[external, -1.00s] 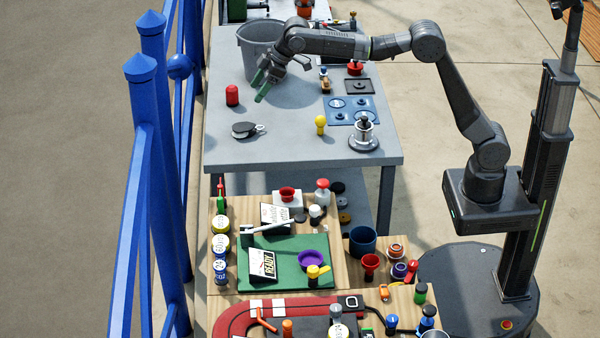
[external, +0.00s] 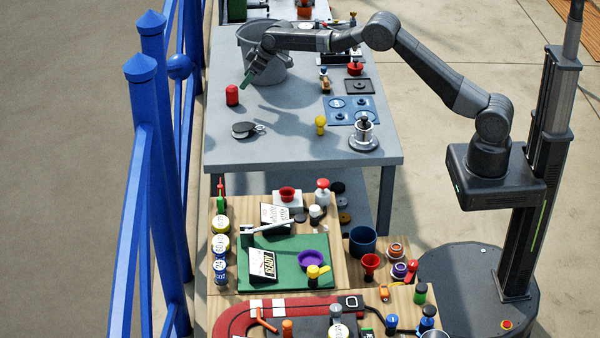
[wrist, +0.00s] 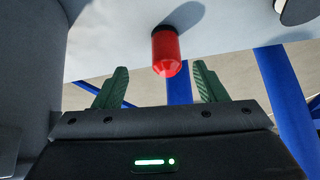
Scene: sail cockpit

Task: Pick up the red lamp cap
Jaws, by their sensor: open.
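The red lamp cap (external: 232,95) stands upright near the left edge of the grey table (external: 290,155). It is a small red cylinder with a rounded top and a dark base. In the wrist view the red lamp cap (wrist: 166,52) shows beyond the fingertips, between the two green fingers and apart from them. My gripper (external: 246,82) is above the table, just up and to the right of the cap. In the wrist view my gripper (wrist: 157,86) is open and empty, with a finger on each side.
A grey bucket (external: 272,70) stands close behind and beside my gripper. A dark round item with a ring (external: 244,130) lies nearer the front. A yellow knob (external: 320,124) and a metal fitting (external: 364,138) stand to the right. Blue railings (external: 155,150) run along the left.

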